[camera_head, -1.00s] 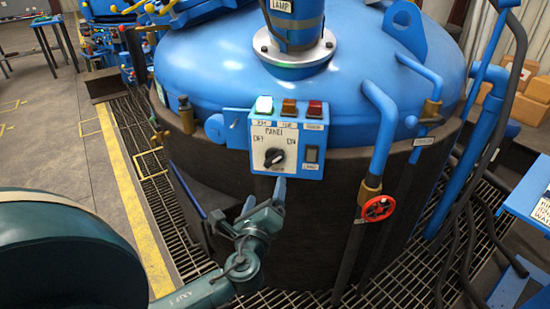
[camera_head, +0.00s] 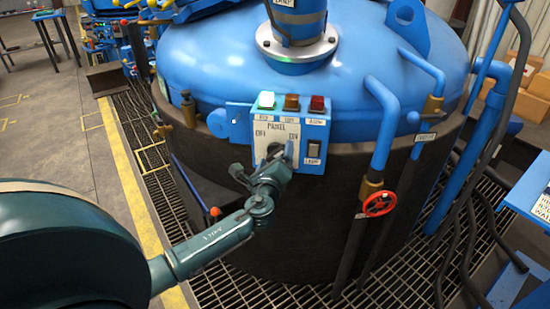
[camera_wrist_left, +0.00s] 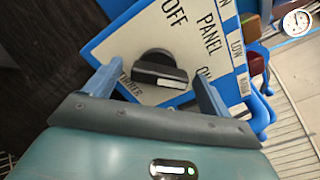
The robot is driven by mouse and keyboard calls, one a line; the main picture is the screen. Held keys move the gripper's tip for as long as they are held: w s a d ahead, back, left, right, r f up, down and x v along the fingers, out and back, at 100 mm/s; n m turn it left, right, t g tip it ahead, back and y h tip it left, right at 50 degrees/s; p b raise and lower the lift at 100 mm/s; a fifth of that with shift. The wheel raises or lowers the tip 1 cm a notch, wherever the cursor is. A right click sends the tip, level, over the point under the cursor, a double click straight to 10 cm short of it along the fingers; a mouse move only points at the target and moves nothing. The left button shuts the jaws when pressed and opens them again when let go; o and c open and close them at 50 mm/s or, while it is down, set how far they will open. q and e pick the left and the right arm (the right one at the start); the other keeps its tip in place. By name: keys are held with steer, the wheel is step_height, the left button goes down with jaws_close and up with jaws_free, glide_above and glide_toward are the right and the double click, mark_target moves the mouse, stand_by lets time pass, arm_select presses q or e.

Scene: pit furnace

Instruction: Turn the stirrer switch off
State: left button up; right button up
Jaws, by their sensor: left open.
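The stirrer switch is a black rotary knob on the white face of a blue-edged control panel (camera_head: 262,131), marked OFF and ON. In the head view my left gripper (camera_head: 279,156) is in front of the knob and hides most of it. In the left wrist view the knob (camera_wrist_left: 158,66) shows clearly, its raised bar reaching toward the ON side. My left gripper (camera_wrist_left: 157,76) is open there, one finger on each side of the knob, with gaps between. Whether the fingertips touch the panel I cannot tell. My right gripper is not in view.
A black rocker switch (camera_head: 315,148) is right of the knob. A blue pipe (camera_head: 385,130) with a red valve wheel (camera_head: 378,204) stands further right.

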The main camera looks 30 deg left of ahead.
arm_select(q)
steer(key=c, duration=1)
